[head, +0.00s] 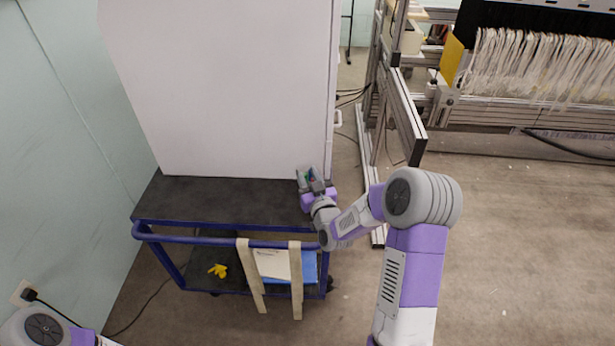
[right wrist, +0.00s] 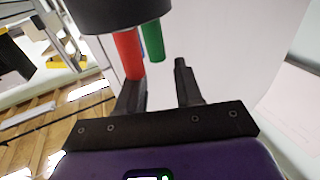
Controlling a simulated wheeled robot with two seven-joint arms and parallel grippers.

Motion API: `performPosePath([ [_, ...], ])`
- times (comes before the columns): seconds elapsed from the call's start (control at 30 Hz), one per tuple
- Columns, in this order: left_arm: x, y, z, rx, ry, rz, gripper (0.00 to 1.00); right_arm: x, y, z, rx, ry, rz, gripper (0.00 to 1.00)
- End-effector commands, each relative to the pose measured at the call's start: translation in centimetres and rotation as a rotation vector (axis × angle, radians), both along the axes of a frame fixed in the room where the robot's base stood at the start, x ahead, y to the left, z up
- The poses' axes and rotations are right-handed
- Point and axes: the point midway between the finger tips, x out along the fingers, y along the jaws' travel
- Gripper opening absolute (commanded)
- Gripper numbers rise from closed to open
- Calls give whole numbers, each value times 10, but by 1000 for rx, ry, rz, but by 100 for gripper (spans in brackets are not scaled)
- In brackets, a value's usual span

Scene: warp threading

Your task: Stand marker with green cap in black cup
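In the right wrist view a dark round black cup (right wrist: 125,14) fills part of the top edge. A red marker (right wrist: 128,54), a green-capped marker (right wrist: 153,42) and a partly covered blue one (right wrist: 142,30) project from its edge toward my gripper. How deep the green one sits in the cup is hidden. My right gripper (right wrist: 158,80) is open, its fingers apart with nothing clasped between them. The left finger in the picture overlaps the red marker's end; contact cannot be told. In the head view this gripper (head: 310,178) is at the cart's right edge, with a green bit between its fingers.
A dark cart top (head: 220,202) with a blue rail (head: 190,238) lies below a tall white panel (head: 225,90). A yellow item (head: 218,270) lies on the lower shelf. A metal frame (head: 408,115) stands close right of my gripper. The floor at right is clear.

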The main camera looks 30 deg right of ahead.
Motion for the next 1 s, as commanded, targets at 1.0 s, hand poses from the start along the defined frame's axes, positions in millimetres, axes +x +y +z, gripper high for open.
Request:
performPosePath([
  [1.0,0,0,6,0,0,0,0,-79,12,-7,3,13,-7,46],
])
